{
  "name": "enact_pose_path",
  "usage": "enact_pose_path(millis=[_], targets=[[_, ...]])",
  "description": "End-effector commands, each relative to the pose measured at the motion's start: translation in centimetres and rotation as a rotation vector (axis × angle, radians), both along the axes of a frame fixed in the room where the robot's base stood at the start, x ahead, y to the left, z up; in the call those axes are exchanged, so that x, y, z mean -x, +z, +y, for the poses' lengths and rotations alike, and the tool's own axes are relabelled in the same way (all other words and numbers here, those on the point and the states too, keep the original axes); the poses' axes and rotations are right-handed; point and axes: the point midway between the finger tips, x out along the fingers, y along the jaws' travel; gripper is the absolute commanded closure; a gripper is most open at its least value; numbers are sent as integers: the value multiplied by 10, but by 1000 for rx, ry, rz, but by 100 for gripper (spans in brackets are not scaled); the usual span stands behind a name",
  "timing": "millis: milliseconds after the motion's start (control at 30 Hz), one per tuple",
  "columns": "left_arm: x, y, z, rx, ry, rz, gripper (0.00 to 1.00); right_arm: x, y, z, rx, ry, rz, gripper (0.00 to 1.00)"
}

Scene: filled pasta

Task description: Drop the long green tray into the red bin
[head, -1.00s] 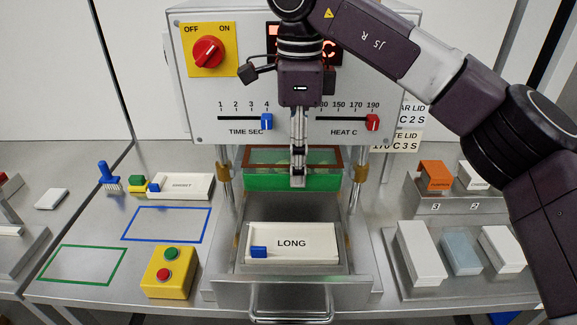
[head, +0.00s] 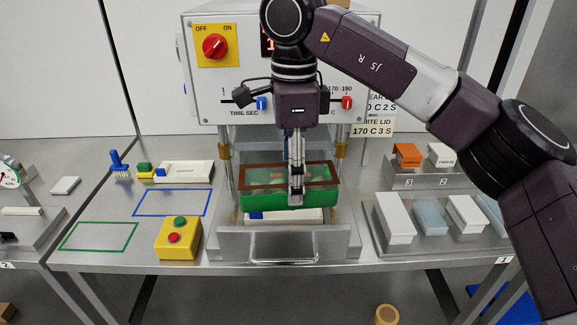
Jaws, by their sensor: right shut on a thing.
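The long green tray (head: 275,201) has a brown rim and a clear top with pale contents faintly visible inside. It is in front of the machine, above the drawer. My right gripper (head: 296,195) is shut on its front edge. The red bin is not in view. My left gripper is not in view.
A white block (head: 310,216) lies in the drawer (head: 281,243) under the tray. A yellow button box (head: 178,240) stands left of the drawer. White and blue-grey boxes (head: 430,216) stand at right. A blue object (head: 492,304) and a tan roll (head: 387,315) are below the table.

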Motion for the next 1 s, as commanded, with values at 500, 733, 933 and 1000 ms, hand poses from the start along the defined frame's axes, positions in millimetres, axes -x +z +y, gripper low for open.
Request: enact_pose_path(millis=[500,733,933,1000], targets=[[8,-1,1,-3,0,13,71,51,-89,-47,2,382,7,80],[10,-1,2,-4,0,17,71,113,-193,-102,0,841,13,80],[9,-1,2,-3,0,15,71,158,-269,-141,1,1198,10,80],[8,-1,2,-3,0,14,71,169,-288,-151,1,1288,9,80]])
